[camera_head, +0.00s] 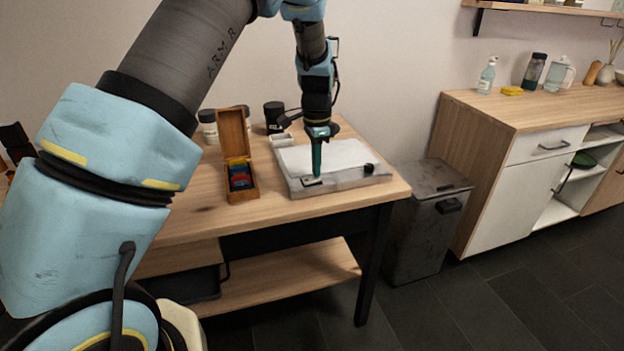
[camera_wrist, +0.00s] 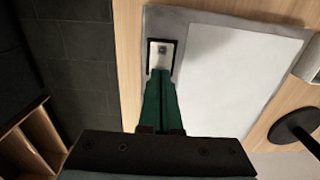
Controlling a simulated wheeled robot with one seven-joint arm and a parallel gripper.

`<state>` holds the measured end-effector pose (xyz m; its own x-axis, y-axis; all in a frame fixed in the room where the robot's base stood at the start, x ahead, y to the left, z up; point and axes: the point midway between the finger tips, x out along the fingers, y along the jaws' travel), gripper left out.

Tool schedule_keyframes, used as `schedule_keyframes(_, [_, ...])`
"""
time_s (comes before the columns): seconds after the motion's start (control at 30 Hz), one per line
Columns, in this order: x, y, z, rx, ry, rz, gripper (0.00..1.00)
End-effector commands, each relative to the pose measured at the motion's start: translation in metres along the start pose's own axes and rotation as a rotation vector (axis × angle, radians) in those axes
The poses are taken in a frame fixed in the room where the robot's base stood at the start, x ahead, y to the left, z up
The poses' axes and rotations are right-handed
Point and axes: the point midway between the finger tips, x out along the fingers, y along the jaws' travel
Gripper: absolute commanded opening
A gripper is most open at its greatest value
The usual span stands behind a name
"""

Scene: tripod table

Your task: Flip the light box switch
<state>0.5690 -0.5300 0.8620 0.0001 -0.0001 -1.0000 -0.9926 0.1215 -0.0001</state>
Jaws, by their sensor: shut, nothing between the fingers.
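The light box (camera_head: 345,182) lies flat on the wooden table, a grey slab with a white top panel (camera_wrist: 235,75). Its switch (camera_wrist: 162,55) is a white rocker in a black frame at one corner of the box; in the head view it shows at the front left corner (camera_head: 311,182). My gripper (camera_head: 317,174) points down over that corner. Its green fingers are shut and empty, with the tips (camera_wrist: 162,72) at the near edge of the switch. I cannot tell whether they touch it. The fingers hide part of the switch.
An open wooden box (camera_head: 238,180) with coloured pieces stands left of the light box. Jars (camera_head: 208,126) and a black cup (camera_head: 274,115) stand behind. A black knob (camera_head: 369,168) is at the light box's right. A grey bin (camera_head: 428,220) stands right of the table.

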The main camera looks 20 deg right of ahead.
Motion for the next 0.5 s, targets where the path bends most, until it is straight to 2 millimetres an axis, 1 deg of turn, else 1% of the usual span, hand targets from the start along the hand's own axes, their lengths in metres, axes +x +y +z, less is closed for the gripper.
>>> schedule_keyframes(0.5, [0.0081,-0.0001,0.0002,0.0,0.0,0.0,0.0])
